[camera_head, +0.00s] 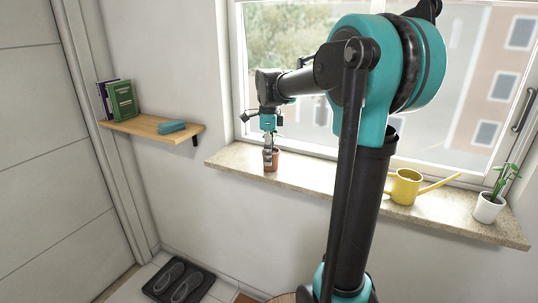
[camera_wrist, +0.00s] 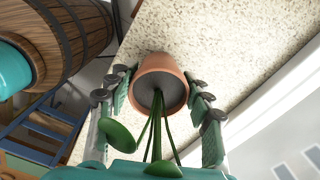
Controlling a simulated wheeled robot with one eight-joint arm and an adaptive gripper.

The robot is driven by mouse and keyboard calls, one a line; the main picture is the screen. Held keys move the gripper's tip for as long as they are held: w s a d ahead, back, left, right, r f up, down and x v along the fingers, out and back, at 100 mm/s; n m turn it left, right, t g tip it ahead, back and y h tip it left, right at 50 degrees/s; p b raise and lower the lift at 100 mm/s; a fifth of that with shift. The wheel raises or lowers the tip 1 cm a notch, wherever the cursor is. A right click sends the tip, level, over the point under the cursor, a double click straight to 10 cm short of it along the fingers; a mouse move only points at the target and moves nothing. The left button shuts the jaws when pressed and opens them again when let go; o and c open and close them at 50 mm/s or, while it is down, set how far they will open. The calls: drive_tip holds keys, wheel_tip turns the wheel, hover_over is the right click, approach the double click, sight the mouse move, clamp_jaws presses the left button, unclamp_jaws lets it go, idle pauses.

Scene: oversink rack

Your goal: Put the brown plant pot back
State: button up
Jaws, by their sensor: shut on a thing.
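The brown plant pot (camera_head: 271,161) is at the left part of the window sill, upright as far as I can see. In the wrist view the terracotta pot (camera_wrist: 160,68) holds dark soil and a plant with green stems and round leaves. My gripper (camera_wrist: 160,90) has one finger on each side of the pot and is shut on it; it also shows in the head view (camera_head: 269,148). The pot's base appears at the stone sill (camera_head: 315,174); I cannot tell whether it touches.
A yellow watering can (camera_head: 404,188) and a white pot with a plant (camera_head: 487,208) stand farther right on the sill. A wooden shelf (camera_head: 150,126) at left holds books. A wooden barrel (camera_wrist: 75,35) shows in the wrist view. Slippers (camera_head: 179,281) lie on a floor mat.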

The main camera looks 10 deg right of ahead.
drive_tip(key=o, duration=1.3)
drive_tip(key=shift+o, duration=0.2)
wheel_tip(320, 180, up, 12)
